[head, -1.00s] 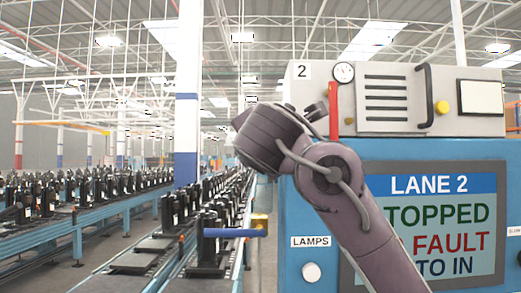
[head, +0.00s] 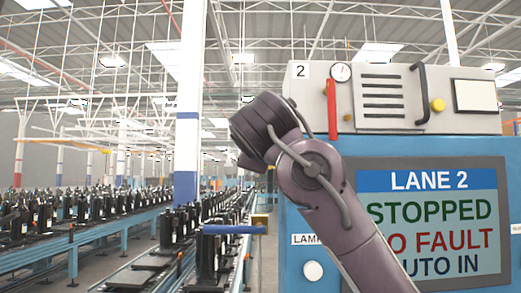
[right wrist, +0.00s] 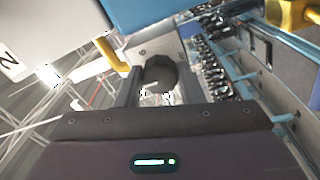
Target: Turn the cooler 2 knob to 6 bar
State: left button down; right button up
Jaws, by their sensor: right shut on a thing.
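The cooler 2 unit is a beige box (head: 385,100) with a "2" label, a round pressure gauge (head: 341,72) and a red upright bar (head: 332,108), on top of the blue cabinet. The gauge needle is too small to read. My right arm reaches up in front of the cabinet, and its wrist hides the knob and fingers in the head view. In the right wrist view, my right gripper (right wrist: 160,92) is shut around a dark round knob (right wrist: 158,72) at a grey plate. The knob's setting cannot be read. My left gripper is not in view.
The blue cabinet (head: 300,225) has a screen (head: 430,180) reading "LANE 2 STOPPED". A black handle (head: 422,95) and a yellow button (head: 438,105) are on the beige box. Conveyors with black compressors (head: 210,250) run at the left. A yellow part (right wrist: 110,52) is near the gripper.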

jog(key=m+b, duration=0.3)
jog(key=m, duration=0.8)
jog(key=shift+m+h, duration=0.4)
jog(key=shift+r, duration=0.1)
jog(key=o, duration=1)
jog(key=shift+a, duration=0.1)
jog(key=s+b, duration=0.4)
jog(key=s, duration=0.3)
jog(key=shift+s+f, duration=0.25)
jog(key=shift+s, duration=0.1)
jog(key=shift+a+f, duration=0.1)
